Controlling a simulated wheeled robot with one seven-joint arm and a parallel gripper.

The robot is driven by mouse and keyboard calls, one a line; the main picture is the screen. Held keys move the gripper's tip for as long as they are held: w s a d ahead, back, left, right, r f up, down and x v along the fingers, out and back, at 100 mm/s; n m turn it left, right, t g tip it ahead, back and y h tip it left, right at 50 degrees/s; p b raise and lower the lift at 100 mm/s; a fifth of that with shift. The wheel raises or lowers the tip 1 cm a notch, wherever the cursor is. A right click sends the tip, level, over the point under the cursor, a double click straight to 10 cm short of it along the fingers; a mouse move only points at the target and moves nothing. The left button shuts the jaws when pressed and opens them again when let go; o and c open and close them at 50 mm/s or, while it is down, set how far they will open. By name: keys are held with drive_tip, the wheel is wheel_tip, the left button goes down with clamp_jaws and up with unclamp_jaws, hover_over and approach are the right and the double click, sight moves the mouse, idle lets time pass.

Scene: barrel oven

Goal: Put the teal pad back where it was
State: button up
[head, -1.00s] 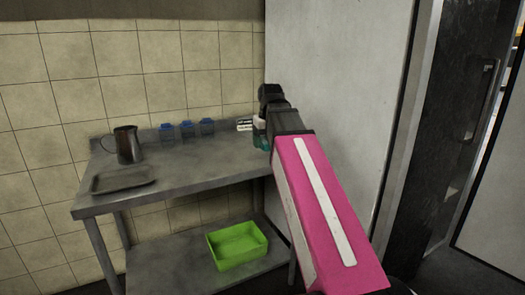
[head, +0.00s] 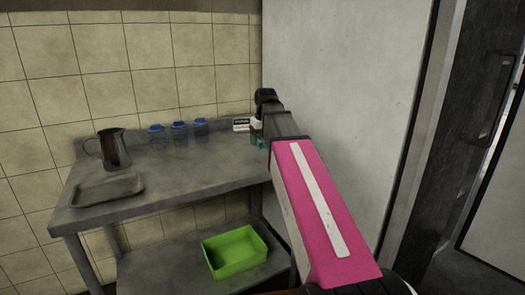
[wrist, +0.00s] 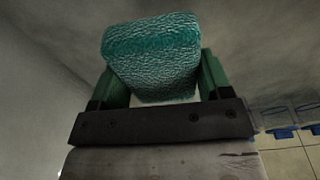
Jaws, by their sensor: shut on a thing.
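In the wrist view, the teal pad (wrist: 153,58) is a rough, fibrous block held between the two green fingers of my gripper (wrist: 160,85). My gripper is shut on it. In the head view, my gripper (head: 259,138) is mostly hidden behind my own arm, at the right end of the steel table (head: 190,172). Only a small bit of teal or green shows there, and I cannot tell pad from finger. I also cannot tell whether the pad touches the table.
On the table stand a dark metal jug (head: 114,149), a shallow grey tray (head: 107,189), several blue-lidded containers (head: 179,132) and a small white label card (head: 241,125). A green bin (head: 235,252) sits on the lower shelf. A pale wall panel (head: 340,80) rises close by on the right. The table's middle is clear.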

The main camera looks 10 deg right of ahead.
sight(262, 155)
drive_tip(key=w+f, duration=0.2)
drive_tip(key=w, duration=0.1)
drive_tip(key=shift+w+d, duration=0.15)
drive_tip(key=shift+d, duration=0.25)
drive_tip(key=shift+f, duration=2.05)
drive_tip(key=shift+f, duration=0.1)
drive_tip(key=o, duration=0.9)
drive_tip(key=r, duration=0.4)
drive_tip(key=s+r, duration=0.1)
drive_tip(key=r, duration=0.7)
drive_tip(key=shift+s+d+r, duration=0.1)
drive_tip(key=shift+s+d, duration=0.2)
drive_tip(key=shift+s, duration=0.1)
